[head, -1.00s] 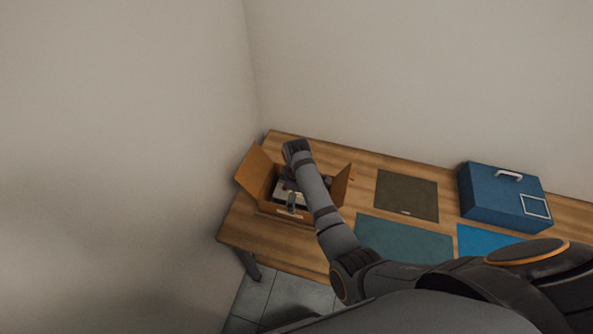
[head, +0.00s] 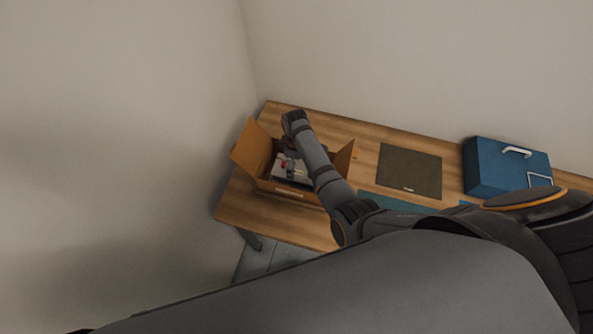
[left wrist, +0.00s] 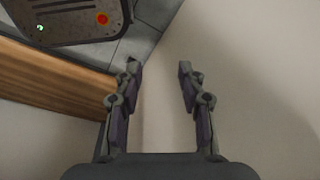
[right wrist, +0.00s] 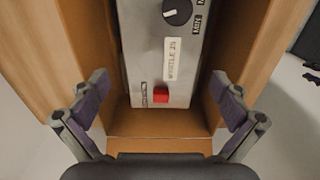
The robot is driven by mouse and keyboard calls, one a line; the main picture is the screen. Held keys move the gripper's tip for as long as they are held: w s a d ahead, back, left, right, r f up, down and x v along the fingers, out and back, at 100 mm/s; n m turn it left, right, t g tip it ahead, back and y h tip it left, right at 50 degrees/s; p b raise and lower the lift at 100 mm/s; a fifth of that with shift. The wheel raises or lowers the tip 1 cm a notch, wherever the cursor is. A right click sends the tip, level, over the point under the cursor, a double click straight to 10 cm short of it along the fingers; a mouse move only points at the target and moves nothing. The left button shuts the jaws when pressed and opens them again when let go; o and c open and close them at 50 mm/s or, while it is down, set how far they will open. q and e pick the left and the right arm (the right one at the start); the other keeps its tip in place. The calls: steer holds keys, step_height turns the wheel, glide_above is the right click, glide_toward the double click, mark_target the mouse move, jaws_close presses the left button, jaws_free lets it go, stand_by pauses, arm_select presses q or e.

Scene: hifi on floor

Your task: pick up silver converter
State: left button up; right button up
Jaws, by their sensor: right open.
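The silver converter (right wrist: 162,60) is a grey metal case with a black dial, a red switch and a white label. It lies inside an open cardboard box, and in the head view (head: 283,170) my right arm partly covers it. My right gripper (right wrist: 160,88) is open above the box, its fingers spread to either side of the converter's switch end with nothing between them. In the head view its fingers are mostly hidden by my wrist. My left gripper (left wrist: 160,68) is open and empty, away from the box, facing the wall and floor.
The cardboard box (head: 284,191) stands at the left end of the wooden table (head: 245,208), flaps raised. A dark mat (head: 409,170) and a blue case with a handle (head: 492,173) lie to the right. Walls stand close behind and left.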

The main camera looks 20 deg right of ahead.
mark_target(296, 169)
steer(key=f+b, duration=0.1)
steer(key=f, duration=0.1)
steer(key=f+b, duration=0.1)
steer(key=shift+s+b, duration=0.25)
steer(key=shift+b, duration=0.05)
steer(key=shift+f+b, duration=0.95)
steer(key=shift+b, duration=0.3)
steer(key=shift+w, duration=0.1)
steer(key=shift+d+r, duration=0.1)
steer(key=shift+r, duration=0.1)
steer(key=c, duration=1.6)
steer(key=shift+o, duration=0.2)
step_height(296, 169, up, 6)
steer(key=p, duration=0.7)
steer(key=shift+w+r, duration=0.1)
steer(key=shift+r, duration=0.05)
step_height(296, 169, up, 3)
steer(key=shift+b, duration=0.65)
steer(key=shift+r, duration=0.3)
